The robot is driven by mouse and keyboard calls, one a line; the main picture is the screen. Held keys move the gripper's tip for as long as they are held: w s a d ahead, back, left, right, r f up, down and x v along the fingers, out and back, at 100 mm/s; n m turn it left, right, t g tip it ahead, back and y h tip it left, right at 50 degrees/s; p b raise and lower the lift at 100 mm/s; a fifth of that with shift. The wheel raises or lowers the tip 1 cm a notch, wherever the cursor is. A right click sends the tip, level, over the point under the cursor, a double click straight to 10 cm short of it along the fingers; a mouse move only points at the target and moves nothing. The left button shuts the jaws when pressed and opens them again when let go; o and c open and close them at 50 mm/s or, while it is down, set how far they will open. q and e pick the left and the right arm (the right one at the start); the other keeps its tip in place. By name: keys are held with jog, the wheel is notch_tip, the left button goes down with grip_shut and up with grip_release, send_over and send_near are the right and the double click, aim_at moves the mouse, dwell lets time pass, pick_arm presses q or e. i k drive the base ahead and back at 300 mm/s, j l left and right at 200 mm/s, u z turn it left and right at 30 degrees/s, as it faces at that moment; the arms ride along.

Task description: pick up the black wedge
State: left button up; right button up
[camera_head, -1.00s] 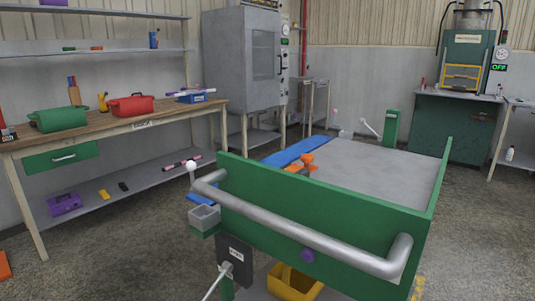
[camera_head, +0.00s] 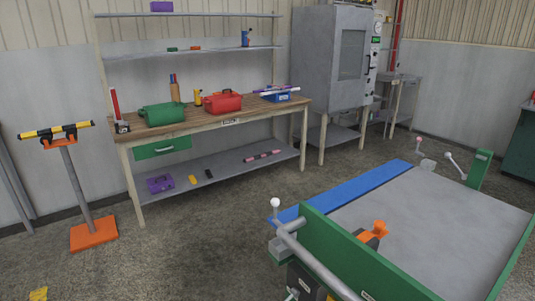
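A small black piece (camera_head: 209,174), which looks like the black wedge, lies on the lower shelf (camera_head: 228,170) of the wooden workbench at the left. It is too small to make out its exact shape. A small yellow piece (camera_head: 192,180) lies just left of it, and a purple box (camera_head: 160,184) is further left. Neither of my grippers shows in the head view, so nothing is seen near the black piece.
A green cart (camera_head: 350,251) with a grey top (camera_head: 430,225) fills the lower right. An orange-based stand (camera_head: 94,233) is at the left. Red (camera_head: 223,102) and green (camera_head: 163,115) boxes sit on the benchtop. The floor (camera_head: 190,250) before the bench is clear.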

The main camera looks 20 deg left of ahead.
aim_at(207, 172)
jog(key=i+j+u, duration=0.2)
jog(key=i+j, duration=0.4)
jog(key=j, duration=0.2)
jog(key=i+j+u, duration=0.15)
jog(key=i+j, duration=0.55)
jog(key=i+j+u, duration=0.2)
jog(key=i+j, duration=0.45)
jog(key=i+j+u, duration=0.2)
jog(key=i+j, duration=0.3)
jog(key=i, duration=0.3)
jog(key=i+l+u, duration=0.1)
jog(key=u, duration=0.35)
jog(key=i+l+u, duration=0.1)
jog(key=u, duration=0.3)
jog(key=l+u, duration=0.3)
jog(key=u, duration=0.15)
jog(key=i, duration=0.05)
